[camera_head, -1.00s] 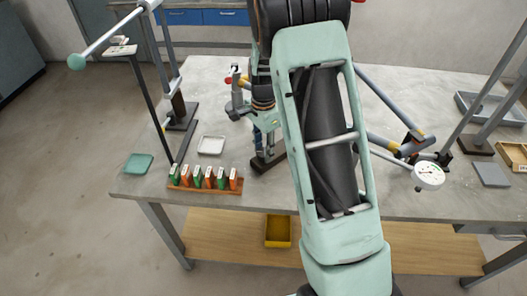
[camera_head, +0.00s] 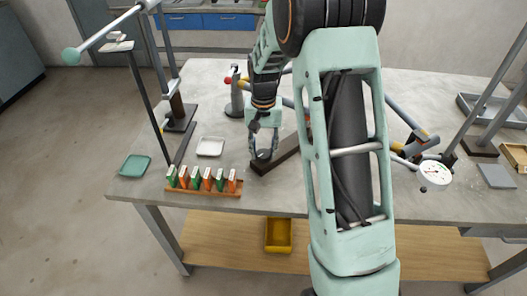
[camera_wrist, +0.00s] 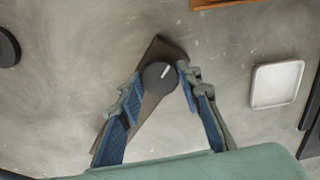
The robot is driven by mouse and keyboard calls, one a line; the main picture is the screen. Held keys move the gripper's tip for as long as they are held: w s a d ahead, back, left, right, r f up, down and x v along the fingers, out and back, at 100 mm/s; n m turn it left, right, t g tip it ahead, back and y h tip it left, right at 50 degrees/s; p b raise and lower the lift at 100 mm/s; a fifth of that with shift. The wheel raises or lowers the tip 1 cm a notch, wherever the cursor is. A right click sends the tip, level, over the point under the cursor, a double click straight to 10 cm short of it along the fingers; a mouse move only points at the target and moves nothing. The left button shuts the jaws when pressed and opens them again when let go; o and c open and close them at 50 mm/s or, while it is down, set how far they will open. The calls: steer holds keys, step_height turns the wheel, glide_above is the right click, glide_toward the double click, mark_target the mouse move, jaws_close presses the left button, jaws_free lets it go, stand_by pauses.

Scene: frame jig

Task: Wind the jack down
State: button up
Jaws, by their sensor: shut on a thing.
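The jack's round dark knob (camera_wrist: 158,76), with a pale mark pointing up and to the right, shows in the wrist view above a dark brown bar-shaped base (camera_wrist: 155,113). My gripper (camera_wrist: 160,80) has its blue-padded fingers on either side of the knob and is shut on it. In the head view my gripper (camera_head: 264,154) points down over the near end of the dark base (camera_head: 285,150). The knob is hidden there by the fingers. The jack's height is hard to tell.
A rack of green and orange blocks (camera_head: 204,188) and a white tray (camera_head: 210,146) lie left of my gripper. A grey post (camera_head: 236,100) stands behind it. A dial gauge (camera_head: 434,175) and tubes of a frame are to the right.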

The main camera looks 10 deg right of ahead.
mark_target(263, 154)
steer(key=n, duration=0.4)
steer(key=shift+n, duration=1.9)
steer(key=o, duration=1.2)
steer(key=shift+c, duration=0.2)
steer(key=shift+r, duration=0.1)
step_height(263, 154, up, 12)
